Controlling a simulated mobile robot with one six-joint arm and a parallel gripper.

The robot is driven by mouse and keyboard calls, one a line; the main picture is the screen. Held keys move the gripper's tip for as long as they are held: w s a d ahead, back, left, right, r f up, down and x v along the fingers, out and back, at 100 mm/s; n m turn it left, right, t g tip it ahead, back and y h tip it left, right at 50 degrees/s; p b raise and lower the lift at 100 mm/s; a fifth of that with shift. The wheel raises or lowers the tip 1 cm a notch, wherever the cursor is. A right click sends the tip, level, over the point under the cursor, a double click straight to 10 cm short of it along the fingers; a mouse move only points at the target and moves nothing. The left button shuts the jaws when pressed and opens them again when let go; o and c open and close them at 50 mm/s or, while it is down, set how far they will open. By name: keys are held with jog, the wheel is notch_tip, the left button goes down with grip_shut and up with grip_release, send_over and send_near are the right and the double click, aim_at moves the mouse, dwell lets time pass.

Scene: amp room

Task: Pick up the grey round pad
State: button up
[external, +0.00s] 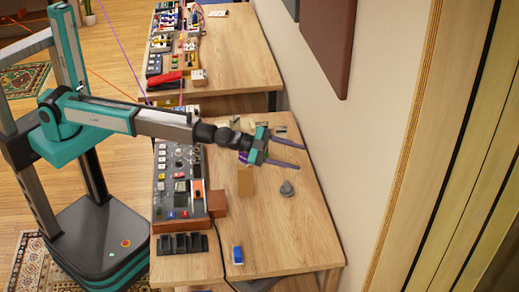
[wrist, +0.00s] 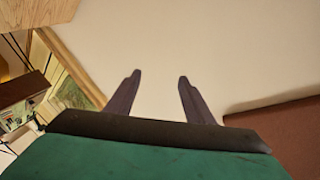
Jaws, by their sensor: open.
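A small grey round object (external: 287,188), which looks like the grey round pad, sits on the wooden table in the external view, right of a tan block. My gripper (external: 304,157) is above the table, beyond the grey object in the picture and close to the wall. Its two dark fingers are apart with nothing between them. In the wrist view the open fingers (wrist: 160,76) point at the pale wall, and the grey object does not show there.
A tan block (external: 245,181) stands left of the grey object. A mixer board (external: 181,183), a brown box (external: 217,203) and a black pedal row (external: 180,244) line the table's left side. The table's front right is clear.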

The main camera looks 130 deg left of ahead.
jog(key=s+a+y, duration=0.1)
jog(key=s+a, duration=0.1)
jog(key=a, duration=0.4)
jog(key=n+g+h+b, duration=0.2)
jog(key=g+h+b, duration=0.2)
jog(key=h+b, duration=0.2)
send_over(288, 185)
jog(key=w+a, duration=0.1)
jog(key=a, duration=0.1)
jog(key=f, duration=1.7)
jog(key=shift+w+a+f, duration=0.15)
jog(key=shift+a+f, duration=0.05)
jog(key=shift+f, duration=0.05)
jog(key=shift+d+f+m+h+b, duration=0.2)
jog(key=shift+h+b, duration=0.05)
jog(key=shift+h, duration=0.3)
jog(key=shift+d+f+m+h+b, duration=0.15)
jog(key=shift+m+h+b, duration=0.05)
jog(key=shift+h, duration=0.35)
jog(key=shift+s+d+h, duration=0.25)
jog(key=shift+h, duration=0.15)
jog(key=shift+s+d+r+m+t+h+b, duration=0.15)
jog(key=shift+d+m+t+h+b, duration=0.25)
jog(key=shift+h+b, duration=0.4)
jog(key=shift+s+d+r+m+t+h, duration=0.15)
jog(key=shift+s+r+m+h, duration=0.15)
jog(key=shift+h, duration=0.2)
jog(key=shift+s+d+r+m+t+h, duration=0.1)
jog(key=shift+r+m+t+h, duration=0.1)
jog(key=shift+r+h, duration=0.25)
